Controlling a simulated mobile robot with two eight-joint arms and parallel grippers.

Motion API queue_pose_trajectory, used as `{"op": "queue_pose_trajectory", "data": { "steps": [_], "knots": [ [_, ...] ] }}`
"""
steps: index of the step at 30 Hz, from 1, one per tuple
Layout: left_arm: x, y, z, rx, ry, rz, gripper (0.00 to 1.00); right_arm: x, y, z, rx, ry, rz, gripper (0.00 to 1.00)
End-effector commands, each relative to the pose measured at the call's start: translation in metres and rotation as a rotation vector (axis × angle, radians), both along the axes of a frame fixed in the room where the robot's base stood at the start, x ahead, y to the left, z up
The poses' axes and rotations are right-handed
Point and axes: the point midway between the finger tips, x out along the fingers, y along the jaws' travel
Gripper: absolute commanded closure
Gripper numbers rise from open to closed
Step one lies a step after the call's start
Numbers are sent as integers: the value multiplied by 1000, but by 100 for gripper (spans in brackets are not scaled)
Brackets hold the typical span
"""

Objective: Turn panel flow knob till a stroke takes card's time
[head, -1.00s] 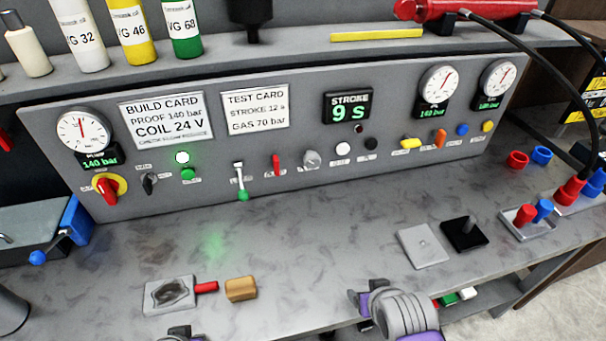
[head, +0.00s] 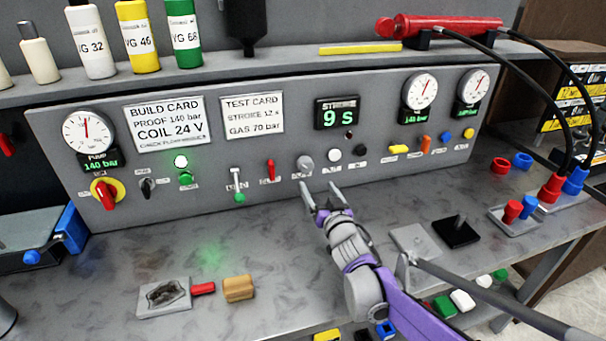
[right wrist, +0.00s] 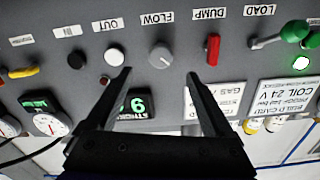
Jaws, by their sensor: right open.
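The grey flow knob (head: 305,164) sits on the panel front, right of the red dump switch. In the right wrist view the knob (right wrist: 160,57) appears upside down, with its pointer mark visible. My right gripper (head: 319,186) is open and empty just in front of and below the knob. In the right wrist view its fingers (right wrist: 159,73) lie either side of the knob's line, apart from it. The stroke display (head: 336,113) reads 9 s. The test card (head: 252,118) reads stroke 12 s, gas 70 bar. My left gripper is out of view.
The red dump switch (head: 270,169) and the white out button (head: 334,154) flank the knob. A lever with a green tip (head: 238,190) stands further left.

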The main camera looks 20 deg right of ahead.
Motion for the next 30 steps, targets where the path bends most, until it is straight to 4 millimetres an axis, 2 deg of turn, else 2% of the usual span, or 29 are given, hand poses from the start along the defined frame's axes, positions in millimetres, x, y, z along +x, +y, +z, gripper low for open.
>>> {"op": "queue_pose_trajectory", "data": {
  "steps": [5, 15, 18, 24, 30],
  "knots": [
    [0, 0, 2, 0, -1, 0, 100, 17, 2, 1, 2, -8, 6, 14],
    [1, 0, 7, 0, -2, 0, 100, 80, 3, 1, 2, -7, 5, 14],
    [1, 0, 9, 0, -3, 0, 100, 94, 4, 1, 1, -7, 5, 14],
    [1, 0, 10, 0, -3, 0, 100, 108, 4, 1, 1, -6, 5, 14],
    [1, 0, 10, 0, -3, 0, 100, 109, 4, 1, 1, -6, 5, 14]
  ]
}}
